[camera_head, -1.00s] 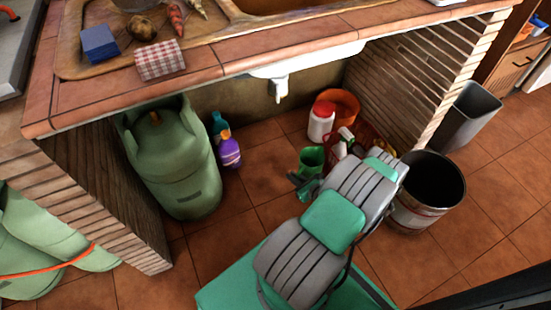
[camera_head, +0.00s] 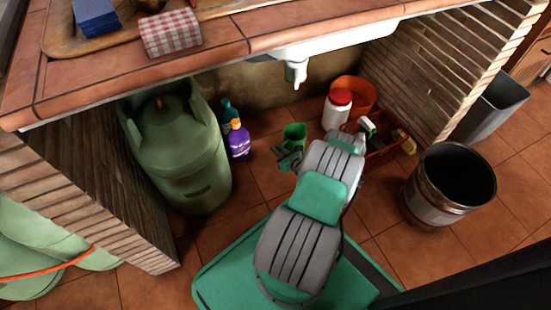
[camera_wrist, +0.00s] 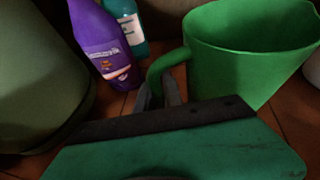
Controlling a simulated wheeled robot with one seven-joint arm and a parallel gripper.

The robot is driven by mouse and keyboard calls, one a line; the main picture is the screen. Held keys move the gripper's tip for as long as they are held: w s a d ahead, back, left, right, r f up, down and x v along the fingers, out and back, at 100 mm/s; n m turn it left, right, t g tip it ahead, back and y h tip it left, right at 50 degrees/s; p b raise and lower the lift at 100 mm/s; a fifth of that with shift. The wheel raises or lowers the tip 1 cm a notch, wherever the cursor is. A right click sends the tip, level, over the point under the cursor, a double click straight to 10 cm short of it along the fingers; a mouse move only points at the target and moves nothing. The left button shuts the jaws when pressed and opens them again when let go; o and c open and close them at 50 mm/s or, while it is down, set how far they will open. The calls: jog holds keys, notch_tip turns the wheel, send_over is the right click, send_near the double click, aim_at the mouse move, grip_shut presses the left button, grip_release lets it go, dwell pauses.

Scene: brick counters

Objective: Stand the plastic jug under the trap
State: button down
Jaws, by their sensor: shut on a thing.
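The green plastic jug (camera_head: 294,135) is upright under the counter, in front of the back wall. In the wrist view the jug (camera_wrist: 245,50) is large at the upper right, its handle pointing left. My gripper (camera_head: 290,158) is shut on the jug's handle; its fingers also show in the wrist view (camera_wrist: 158,92). The jug's base is partly hidden by my gripper, so I cannot tell whether it touches the floor. The white trap (camera_head: 296,72) hangs under the sink (camera_head: 325,45), above and behind the jug.
A green gas cylinder (camera_head: 180,150) stands left, with a purple bottle (camera_head: 239,140) and a teal bottle (camera_head: 227,112) beside it. A white tub (camera_head: 337,108), an orange bucket (camera_head: 355,92) and a red crate (camera_head: 383,156) stand right. A metal bucket (camera_head: 448,185) stands in front of the brick pillar.

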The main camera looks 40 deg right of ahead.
jog(key=f, duration=0.1)
jog(key=w+f+b, duration=0.1)
jog(key=f, duration=0.1)
jog(key=f+b, duration=0.1)
jog(key=f, duration=0.1)
jog(key=shift+w+d, duration=0.15)
jog(key=shift+w, duration=0.2)
jog(key=shift+r, duration=0.1)
jog(key=c, duration=1.5)
grip_release()
jog(key=shift+f, duration=0.2)
jog(key=shift+r, duration=0.1)
